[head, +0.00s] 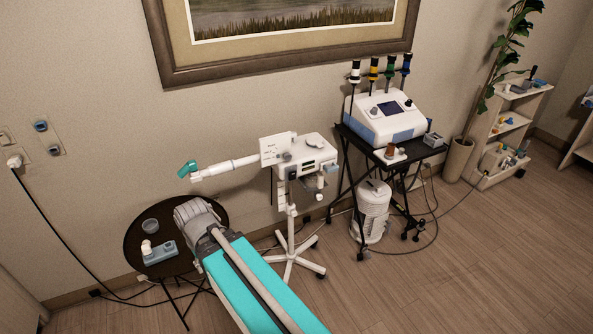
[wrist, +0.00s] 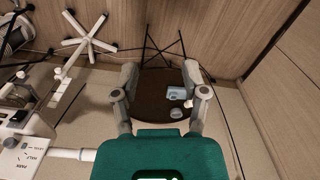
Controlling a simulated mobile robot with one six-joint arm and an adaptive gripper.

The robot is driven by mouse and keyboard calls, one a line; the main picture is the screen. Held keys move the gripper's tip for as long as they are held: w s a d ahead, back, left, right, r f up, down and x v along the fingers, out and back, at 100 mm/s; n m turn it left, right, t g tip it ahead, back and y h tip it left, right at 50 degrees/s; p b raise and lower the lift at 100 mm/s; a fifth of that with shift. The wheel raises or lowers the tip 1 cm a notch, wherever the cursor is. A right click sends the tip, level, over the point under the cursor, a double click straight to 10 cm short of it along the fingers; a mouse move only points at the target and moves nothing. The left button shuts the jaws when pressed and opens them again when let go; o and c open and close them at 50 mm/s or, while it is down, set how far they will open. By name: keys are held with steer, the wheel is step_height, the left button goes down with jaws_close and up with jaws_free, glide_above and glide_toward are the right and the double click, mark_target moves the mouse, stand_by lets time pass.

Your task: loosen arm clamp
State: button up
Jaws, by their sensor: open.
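The white device on a stand (head: 310,155) has a jointed white arm (head: 230,166) reaching left. A teal piece (head: 188,170) sits at that arm's left end. I cannot make out for certain which part is the clamp. In the wrist view the device's labelled panel (wrist: 15,155) is at lower left, and its white arm (wrist: 70,154) runs right until a dark teal block close to the camera hides it. My gripper (wrist: 160,72) is open, its two grey fingers apart with nothing between the tips. Contact with the arm cannot be seen.
A round dark table (head: 135,232) with a blue-grey box (head: 163,253) and a small bowl (head: 150,226) stands below the arm; it also shows in the wrist view (wrist: 150,85). A black cart (head: 385,158) with another machine (head: 385,120) is at right. Cables cross the floor.

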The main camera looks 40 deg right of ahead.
steer(key=shift+o, duration=0.7)
steer(key=shift+w+d, duration=0.1)
steer(key=w+d+f+m+t+h+b, duration=0.2)
steer(key=w+d+m+b, duration=0.1)
steer(key=w+d, duration=0.4)
steer(key=w+d+f+m+t+h+b, duration=0.25)
steer(key=w+d+b, duration=0.2)
steer(key=d, duration=0.55)
steer(key=w+d+r+m+t+h+b, duration=0.1)
steer(key=w+d+r+t+h+b, duration=0.25)
steer(key=d, duration=0.65)
steer(key=w+d+m+t+h+b, duration=0.2)
steer(key=w+d+t+b, duration=0.15)
steer(key=w+d, duration=0.45)
steer(key=n+t+y+b, duration=0.6)
steer(key=b, duration=0.4)
glide_toward(289, 158)
steer(key=w, duration=0.1)
steer(key=shift+w+r, duration=0.1)
steer(key=shift+w, duration=0.05)
steer(key=shift+w, duration=0.2)
steer(key=shift+x, duration=3.6)
